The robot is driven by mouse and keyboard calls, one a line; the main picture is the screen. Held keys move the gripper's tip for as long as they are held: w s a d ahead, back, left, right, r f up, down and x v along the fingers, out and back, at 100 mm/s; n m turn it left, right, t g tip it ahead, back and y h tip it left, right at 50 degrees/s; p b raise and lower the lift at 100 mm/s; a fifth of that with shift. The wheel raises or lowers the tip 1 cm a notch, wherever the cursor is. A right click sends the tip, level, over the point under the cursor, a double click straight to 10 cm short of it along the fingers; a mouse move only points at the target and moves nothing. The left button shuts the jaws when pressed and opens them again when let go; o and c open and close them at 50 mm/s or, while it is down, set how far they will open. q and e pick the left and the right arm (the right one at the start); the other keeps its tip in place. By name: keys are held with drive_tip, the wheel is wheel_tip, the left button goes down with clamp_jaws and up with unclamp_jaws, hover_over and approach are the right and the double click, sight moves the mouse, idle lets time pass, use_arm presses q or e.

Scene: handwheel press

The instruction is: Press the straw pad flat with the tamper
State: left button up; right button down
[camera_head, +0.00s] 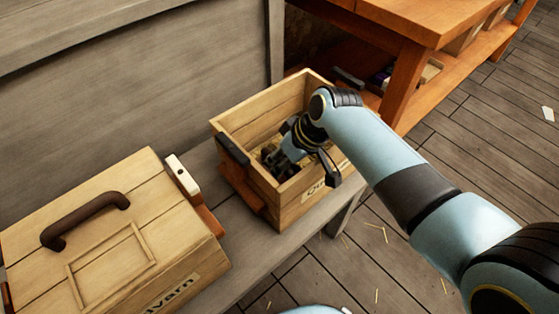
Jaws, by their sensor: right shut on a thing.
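An open wooden crate (294,207) stands on the grey bench, with dark writing on its front that my arm partly covers. My right gripper (275,163) reaches down inside it, fingers low between the walls. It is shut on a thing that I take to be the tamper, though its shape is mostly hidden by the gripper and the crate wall. A little yellowish straw shows around the fingers; the straw pad is mostly hidden, and I cannot tell how flat it is. My left gripper is not in view.
A wooden lid or box (120,235) with a dark brown handle (85,218) lies to the left on the bench (262,248). An orange-brown workbench (405,75) stands behind at the right. Loose straws lie on the dark plank floor (420,275).

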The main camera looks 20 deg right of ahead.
drive_tip(key=shift+s+f+p, duration=0.25)
drive_tip(key=shift+f+p, duration=0.05)
idle(1.4)
wheel_tip(320, 180, up, 21)
drive_tip(key=p, duration=2.2)
drive_tip(key=shift+w+r, duration=0.2)
drive_tip(key=shift+w, duration=0.05)
